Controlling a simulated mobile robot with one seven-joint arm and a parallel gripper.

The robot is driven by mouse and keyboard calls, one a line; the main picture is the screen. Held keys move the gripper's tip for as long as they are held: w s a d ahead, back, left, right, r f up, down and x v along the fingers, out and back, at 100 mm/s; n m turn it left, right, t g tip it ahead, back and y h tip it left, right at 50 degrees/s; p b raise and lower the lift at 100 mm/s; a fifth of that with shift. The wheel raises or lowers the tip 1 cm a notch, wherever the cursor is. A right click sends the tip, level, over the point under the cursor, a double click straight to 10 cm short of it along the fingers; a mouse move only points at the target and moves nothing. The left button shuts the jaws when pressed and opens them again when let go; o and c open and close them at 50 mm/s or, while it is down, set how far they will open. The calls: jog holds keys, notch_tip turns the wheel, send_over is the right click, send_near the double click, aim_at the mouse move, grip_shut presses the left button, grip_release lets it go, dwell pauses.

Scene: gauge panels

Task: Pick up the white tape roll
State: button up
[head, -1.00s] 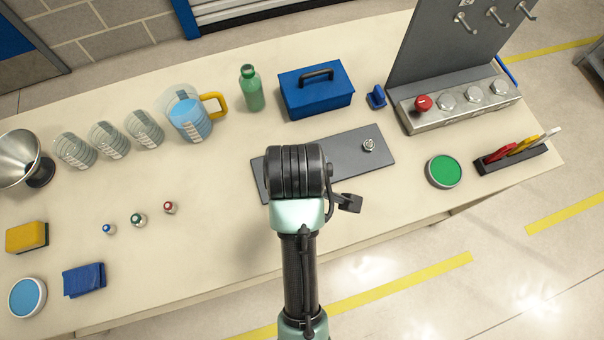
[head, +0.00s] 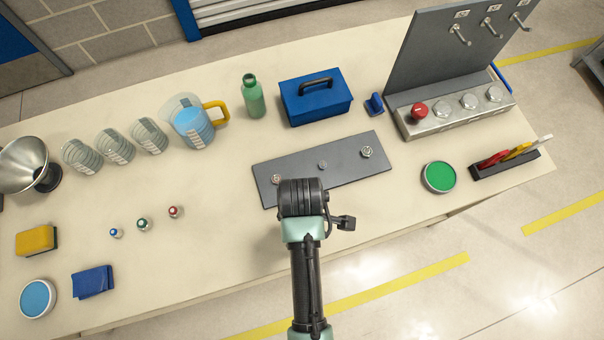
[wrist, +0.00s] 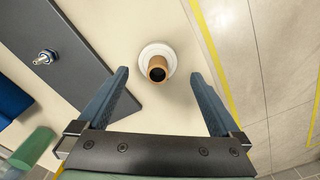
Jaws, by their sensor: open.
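The white tape roll (wrist: 147,52) lies flat on the bench in the wrist view, a white ring around a raised brown core (wrist: 157,68) with a dark hollow. My gripper (wrist: 160,77) is open, its two blue fingers apart on either side of the roll in the picture. Nothing is held between them. The height of the fingertips above the roll is hard to tell. In the head view the roll is not seen; my arm covers the area in front of the grey plate (head: 290,172).
The grey plate with metal fittings lies beside the roll. The bench's front edge, with a yellow floor line (wrist: 213,60) beyond, is close on the roll's other side. Behind the plate stand a blue toolbox (head: 316,102) and a green bottle (head: 253,97). A green round tin (head: 438,177) is to the right.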

jog(key=shift+w+d+f, duration=0.1)
jog(key=shift+w+f, duration=0.05)
jog(key=shift+f, duration=1.65)
jog(key=c, duration=1.3)
